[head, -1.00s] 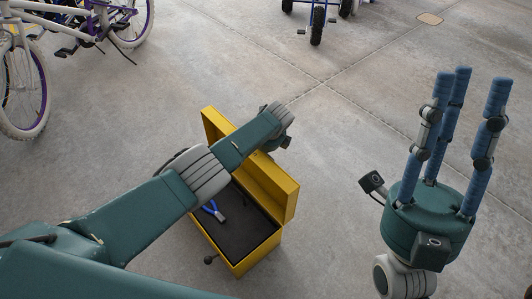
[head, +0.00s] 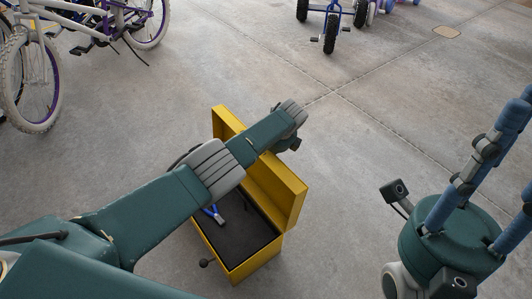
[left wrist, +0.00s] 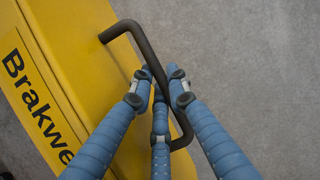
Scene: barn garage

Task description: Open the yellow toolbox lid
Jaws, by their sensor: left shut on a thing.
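The yellow toolbox (head: 238,268) stands on the floor. Its lid (head: 291,203) is raised, standing up along the far side, and the dark interior is visible. Blue-handled pliers (head: 220,219) lie inside. In the left wrist view, the lid (left wrist: 75,75) has black lettering and a dark bar handle (left wrist: 140,42). My left gripper (left wrist: 160,80) is shut on this handle, its blue fingers around the bar. In the head view my left arm crosses over the box and hides part of the lid and the fingers. My right gripper (head: 500,170) is open and empty at the right, partly cut off by the frame.
A bicycle (head: 45,80) stands at the upper left. A tricycle (head: 330,30) stands at the top middle. The concrete floor around the toolbox is clear.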

